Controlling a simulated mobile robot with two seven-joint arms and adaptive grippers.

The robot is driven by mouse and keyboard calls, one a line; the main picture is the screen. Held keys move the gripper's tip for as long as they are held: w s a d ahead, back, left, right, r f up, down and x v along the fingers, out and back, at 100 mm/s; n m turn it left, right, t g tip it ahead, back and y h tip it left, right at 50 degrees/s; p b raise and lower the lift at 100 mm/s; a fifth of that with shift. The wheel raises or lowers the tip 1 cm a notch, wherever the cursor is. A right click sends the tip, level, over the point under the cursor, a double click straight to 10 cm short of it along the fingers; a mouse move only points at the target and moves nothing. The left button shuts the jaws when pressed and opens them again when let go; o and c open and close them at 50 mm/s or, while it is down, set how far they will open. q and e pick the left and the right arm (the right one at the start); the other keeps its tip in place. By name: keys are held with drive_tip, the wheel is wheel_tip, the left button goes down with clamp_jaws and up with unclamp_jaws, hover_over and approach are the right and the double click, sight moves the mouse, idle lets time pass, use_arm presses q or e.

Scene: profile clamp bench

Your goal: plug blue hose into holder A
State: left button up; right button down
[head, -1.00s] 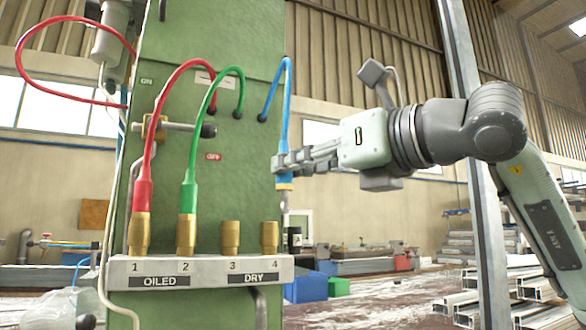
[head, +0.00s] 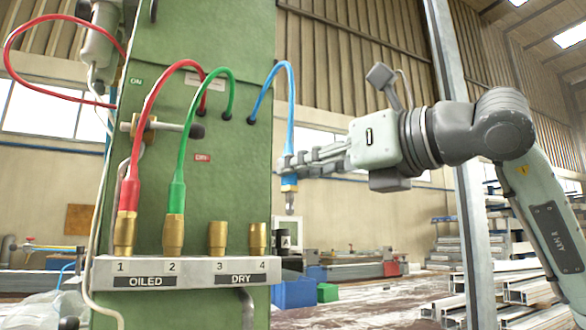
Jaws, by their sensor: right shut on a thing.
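My right gripper (head: 289,165) is shut on the lower end of the blue hose (head: 292,110). The hose loops up from a port on the green cabinet and down into my fingers. Its brass collar and metal plug tip (head: 290,203) point down below the fingers, with nothing touching the tip. A small dark part with a label reading A (head: 286,241) shows below the tip, at the right end of the numbered block. I take it as holder A; its opening cannot be made out. The left gripper is not in view.
The red hose (head: 130,185) and green hose (head: 177,195) sit in brass sockets 1 and 2, marked OILED. Brass sockets 3 (head: 217,238) and 4 (head: 258,238), marked DRY, stand empty. The green cabinet (head: 225,130) rises close left of my gripper. A metal post (head: 465,180) stands behind my arm.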

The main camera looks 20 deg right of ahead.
drive_tip(key=shift+d+f+b, duration=0.15)
drive_tip(key=shift+d+b, duration=0.3)
drive_tip(key=shift+d, duration=0.9)
drive_tip(key=shift+d+f+b, duration=0.1)
drive_tip(key=shift+d+b, duration=0.35)
drive_tip(key=shift+d, duration=0.9)
drive_tip(key=shift+w, duration=0.15)
drive_tip(key=w+p, duration=0.4)
drive_tip(key=w, duration=1)
drive_tip(key=shift+w+a, duration=0.2)
drive_tip(key=shift+a, duration=0.05)
idle(0.4)
drive_tip(key=shift+b, duration=0.4)
drive_tip(key=shift+t, duration=0.3)
drive_tip(key=shift+s+b, duration=0.25)
drive_tip(key=shift+b, duration=0.05)
idle(0.3)
